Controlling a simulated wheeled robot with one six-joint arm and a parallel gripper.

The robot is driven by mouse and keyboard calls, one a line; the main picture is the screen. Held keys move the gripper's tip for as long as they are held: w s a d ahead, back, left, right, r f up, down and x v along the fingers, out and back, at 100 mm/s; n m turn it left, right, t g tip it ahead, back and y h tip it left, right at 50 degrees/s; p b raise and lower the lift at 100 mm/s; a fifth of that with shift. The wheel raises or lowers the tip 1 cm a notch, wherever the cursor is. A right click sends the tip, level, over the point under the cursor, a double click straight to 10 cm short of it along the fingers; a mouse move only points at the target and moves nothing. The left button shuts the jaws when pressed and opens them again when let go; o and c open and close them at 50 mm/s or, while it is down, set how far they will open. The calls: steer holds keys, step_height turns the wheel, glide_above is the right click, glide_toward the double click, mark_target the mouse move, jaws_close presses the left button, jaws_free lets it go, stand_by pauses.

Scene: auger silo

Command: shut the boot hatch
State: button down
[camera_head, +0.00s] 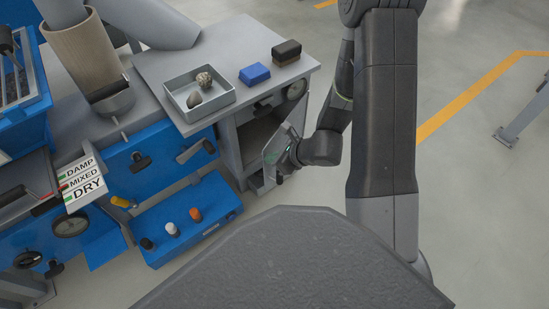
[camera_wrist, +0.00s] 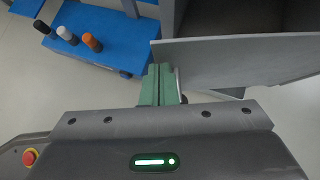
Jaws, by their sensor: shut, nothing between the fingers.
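The boot hatch (camera_head: 288,138) is a grey panel at the front of the grey cabinet below the bench top. It stands open, with the dark opening (camera_head: 256,134) showing behind it. In the wrist view the hatch (camera_wrist: 230,62) runs to the right from beside my fingers, with the dark interior above it. My gripper (camera_head: 270,158) is at the hatch's near, lower end, and its green fingers (camera_wrist: 157,84) are shut with nothing between them. The fingers are close beside the panel's left end; I cannot tell whether they touch it.
A blue box with black, white and orange knobs (camera_head: 195,214) stands left of the hatch. On the bench top are a tray with stones (camera_head: 224,101), a blue block (camera_head: 254,74) and a dark brown block (camera_head: 286,51). Open floor lies to the right.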

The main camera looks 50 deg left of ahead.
steer(key=s+a+p, duration=0.1)
steer(key=s+a, duration=0.1)
steer(key=a, duration=0.7)
steer(key=shift+s+a, duration=0.2)
